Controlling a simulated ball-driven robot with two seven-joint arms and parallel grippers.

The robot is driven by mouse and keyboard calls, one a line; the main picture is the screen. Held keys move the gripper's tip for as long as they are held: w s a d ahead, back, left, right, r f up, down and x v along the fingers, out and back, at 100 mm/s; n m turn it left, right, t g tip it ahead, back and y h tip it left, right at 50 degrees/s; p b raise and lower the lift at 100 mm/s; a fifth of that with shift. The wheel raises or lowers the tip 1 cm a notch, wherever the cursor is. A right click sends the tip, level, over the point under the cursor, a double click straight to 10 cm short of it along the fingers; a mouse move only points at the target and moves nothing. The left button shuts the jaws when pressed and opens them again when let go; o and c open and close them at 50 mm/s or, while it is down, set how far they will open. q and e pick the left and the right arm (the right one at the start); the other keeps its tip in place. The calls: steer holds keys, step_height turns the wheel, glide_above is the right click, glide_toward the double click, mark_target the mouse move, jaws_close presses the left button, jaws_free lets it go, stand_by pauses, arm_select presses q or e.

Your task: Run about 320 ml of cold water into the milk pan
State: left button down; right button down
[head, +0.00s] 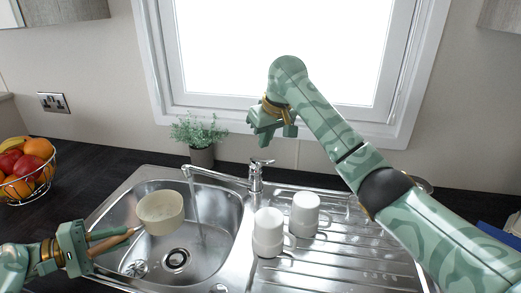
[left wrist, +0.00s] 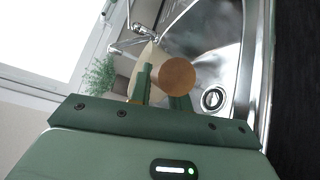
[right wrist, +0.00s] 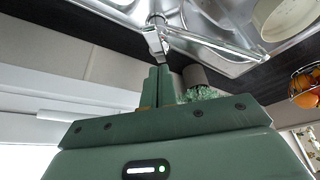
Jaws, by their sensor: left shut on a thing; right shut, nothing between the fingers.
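The cream milk pan (head: 160,213) is over the left part of the sink (head: 215,262). My left gripper (head: 118,238) is shut on its wooden handle (left wrist: 178,74), whose round end hides part of the pan in the left wrist view. The tap (head: 256,178) stands behind the sink, its spout reaching left. A thin stream of water (head: 196,205) runs from the spout and falls just right of the pan, apart from it in the head view. My right gripper (head: 272,128) is shut and empty, above and apart from the tap lever (head: 262,162).
Two white mugs (head: 268,235) stand on the draining board (head: 330,262) right of the sink. A potted plant (head: 201,155) stands behind the sink, near the tap. A fruit basket (head: 27,175) is on the dark worktop at left. The window is behind.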

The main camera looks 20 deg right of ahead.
mark_target(272, 161)
arm_select(q)
steer(key=shift+r, duration=0.1)
arm_select(e)
steer(key=shift+s+d+f, duration=0.1)
steer(key=shift+s+f, duration=0.25)
steer(key=shift+f, duration=0.35)
steer(key=shift+s+d+f, duration=0.1)
steer(key=shift+s+f, duration=0.2)
steer(key=shift+f, duration=0.35)
steer(key=shift+s+d+f+t, duration=0.15)
steer(key=shift+s+f+t, duration=0.3)
steer(key=shift+f+t, duration=0.1)
steer(key=shift+s+d+f+t, duration=0.15)
steer(key=shift+s+f+t, duration=0.25)
steer(key=shift+f+t, duration=0.15)
steer(key=shift+s+f, duration=0.35)
steer(key=shift+f, duration=0.15)
